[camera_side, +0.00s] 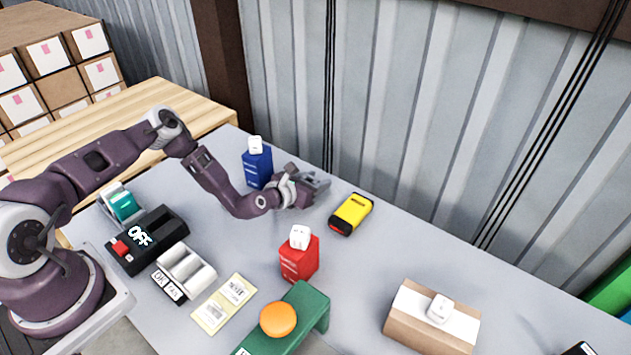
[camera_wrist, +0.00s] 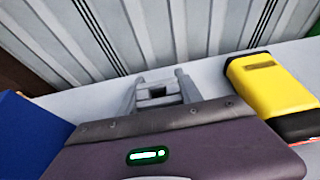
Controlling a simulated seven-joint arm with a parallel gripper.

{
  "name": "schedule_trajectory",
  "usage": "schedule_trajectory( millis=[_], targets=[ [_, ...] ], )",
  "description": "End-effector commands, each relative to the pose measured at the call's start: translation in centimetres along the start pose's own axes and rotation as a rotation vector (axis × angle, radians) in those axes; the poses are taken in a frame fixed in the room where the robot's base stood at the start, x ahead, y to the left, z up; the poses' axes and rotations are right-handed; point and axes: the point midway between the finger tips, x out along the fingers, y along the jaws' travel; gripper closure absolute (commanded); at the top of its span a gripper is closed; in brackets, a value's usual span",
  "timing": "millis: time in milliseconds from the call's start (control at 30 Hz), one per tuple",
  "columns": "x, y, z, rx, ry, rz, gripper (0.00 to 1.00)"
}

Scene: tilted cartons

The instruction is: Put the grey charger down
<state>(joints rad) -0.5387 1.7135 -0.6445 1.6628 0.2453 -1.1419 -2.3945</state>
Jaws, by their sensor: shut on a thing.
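My gripper (camera_side: 318,186) is low over the grey table, between the blue carton and the yellow block. In the wrist view its two fingers (camera_wrist: 158,86) are close together around a small grey piece with a dark face (camera_wrist: 158,95). This seems to be the grey charger, mostly hidden by the fingers and wrist. I cannot tell whether it touches the table. White chargers sit on the blue carton (camera_side: 257,168), the red carton (camera_side: 299,262) and the brown carton (camera_side: 408,322).
The yellow block (camera_side: 352,213) lies right of my gripper and also shows in the wrist view (camera_wrist: 268,88). A green stand with an orange knob (camera_side: 278,319), a black box marked OFF (camera_side: 150,238) and a white tray (camera_side: 186,270) stand nearer. A corrugated wall (camera_side: 420,120) closes the back.

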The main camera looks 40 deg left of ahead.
Motion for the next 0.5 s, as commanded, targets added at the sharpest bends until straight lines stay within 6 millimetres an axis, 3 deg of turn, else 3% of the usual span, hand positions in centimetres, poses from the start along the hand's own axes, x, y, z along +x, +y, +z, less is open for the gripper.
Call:
schedule_trajectory(
  millis=[267, 300, 400, 500],
  targets=[
    [0.04, 0.0, -0.17, 0.0, 0.0, 0.0, 1.0],
    [0.07, 0.0, -0.27, 0.0, 0.001, 0.0, 0.56],
    [0.06, -0.01, -0.22, 0.0, 0.0, -0.001, 0.37],
    [0.05, 0.0, -0.21, 0.0, 0.0, -0.001, 0.37]
  ],
)
